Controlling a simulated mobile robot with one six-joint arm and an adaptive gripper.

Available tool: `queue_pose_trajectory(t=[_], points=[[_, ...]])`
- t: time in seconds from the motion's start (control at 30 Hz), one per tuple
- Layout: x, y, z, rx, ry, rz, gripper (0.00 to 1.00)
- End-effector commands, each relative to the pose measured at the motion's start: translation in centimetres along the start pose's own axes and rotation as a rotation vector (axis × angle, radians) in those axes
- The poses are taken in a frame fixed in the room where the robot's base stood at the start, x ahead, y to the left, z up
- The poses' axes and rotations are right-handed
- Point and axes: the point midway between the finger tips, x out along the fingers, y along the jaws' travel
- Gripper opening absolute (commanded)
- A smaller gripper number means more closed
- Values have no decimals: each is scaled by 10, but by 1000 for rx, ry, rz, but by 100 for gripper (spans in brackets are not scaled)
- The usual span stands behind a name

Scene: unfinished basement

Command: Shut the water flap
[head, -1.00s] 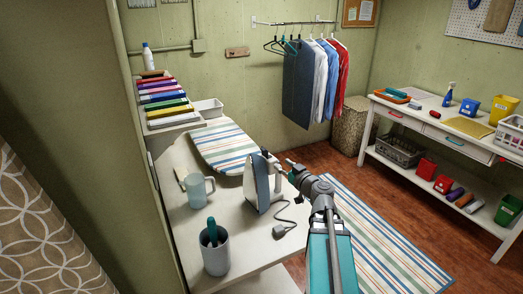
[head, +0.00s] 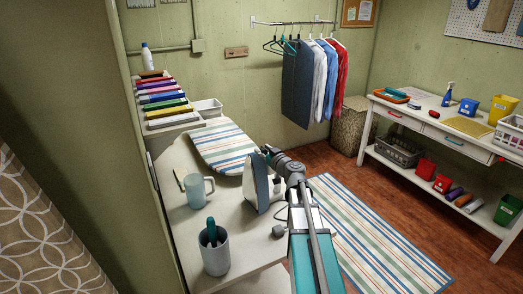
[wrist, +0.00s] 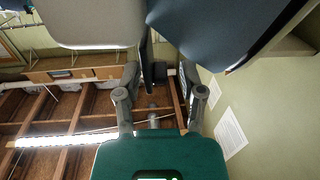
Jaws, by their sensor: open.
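The iron (head: 250,185) stands upright on the white table, with a pale body and a dark blue-grey face. My gripper (head: 268,151) is at the iron's upper end, beside its tip. In the wrist view my gripper (wrist: 160,76) is open, with its two fingers apart. The iron's pale body and dark blue-grey part (wrist: 205,25) fill the top of that view. A thin dark piece shows between the fingers, and I cannot tell whether it is the water flap. The flap cannot be made out clearly in the head view. I cannot tell whether a finger touches the iron.
A mug (head: 200,190) and a grey cup with a teal-handled tool (head: 215,255) stand left of the iron. A striped ironing board (head: 222,148) lies behind it. The power cord and plug (head: 279,230) lie on the table at right. Hanging clothes are farther back.

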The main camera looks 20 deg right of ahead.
Motion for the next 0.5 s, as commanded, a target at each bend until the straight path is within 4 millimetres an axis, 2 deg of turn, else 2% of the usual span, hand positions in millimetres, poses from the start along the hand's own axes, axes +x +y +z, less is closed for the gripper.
queue_pose_trajectory(t=[0.13,0.43,0.47,0.5], points=[[7,0,0,0,0,-1,51],[8,-1,0,0,0,-1,51],[8,-1,0,0,0,-1,50],[8,-1,0,0,0,-1,42]])
